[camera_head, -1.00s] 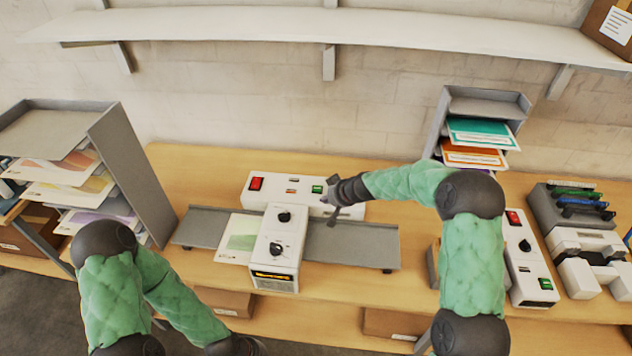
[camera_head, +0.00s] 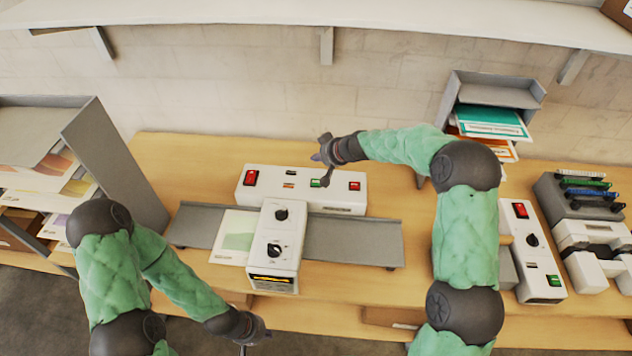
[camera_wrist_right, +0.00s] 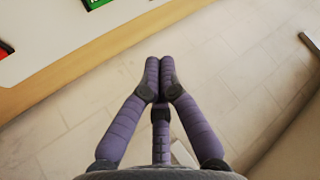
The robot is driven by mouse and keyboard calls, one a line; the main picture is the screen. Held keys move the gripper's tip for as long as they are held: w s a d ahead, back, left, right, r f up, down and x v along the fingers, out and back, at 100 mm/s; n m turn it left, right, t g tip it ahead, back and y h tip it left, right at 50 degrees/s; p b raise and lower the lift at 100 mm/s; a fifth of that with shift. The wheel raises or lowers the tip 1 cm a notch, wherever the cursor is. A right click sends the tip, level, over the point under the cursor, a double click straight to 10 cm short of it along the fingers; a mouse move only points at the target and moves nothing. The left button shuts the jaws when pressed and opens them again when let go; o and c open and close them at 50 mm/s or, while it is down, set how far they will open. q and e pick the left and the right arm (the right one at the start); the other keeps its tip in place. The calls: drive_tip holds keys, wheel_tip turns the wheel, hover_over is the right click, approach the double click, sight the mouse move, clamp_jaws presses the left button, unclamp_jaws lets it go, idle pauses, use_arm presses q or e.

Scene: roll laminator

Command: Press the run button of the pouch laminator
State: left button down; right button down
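A front block (camera_head: 266,240) carries two black knobs. The green button (camera_wrist_right: 98,3) shows at that view's top edge. My left gripper (camera_head: 258,335) hangs low in front of the bench; its fingers are unclear.
Grey feed trays (camera_head: 350,238) extend either side of the block, with a sheet (camera_head: 234,238) on the left one. A second white machine (camera_head: 535,265) with red and green controls stands right. Paper racks flank the bench (camera_head: 180,160).

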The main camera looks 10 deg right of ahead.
drive_tip(key=b, duration=0.5)
hover_over(316, 182)
drive_tip(key=f, duration=0.7)
drive_tip(key=shift+s+d+f, duration=0.1)
drive_tip(key=shift+s+d, duration=0.05)
drive_tip(key=shift+d, duration=0.1)
drive_tip(key=shift+f+b, duration=0.65)
drive_tip(key=shift+b, duration=0.2)
drive_tip(key=shift+f+b, duration=0.45)
drive_tip(key=shift+b, duration=0.25)
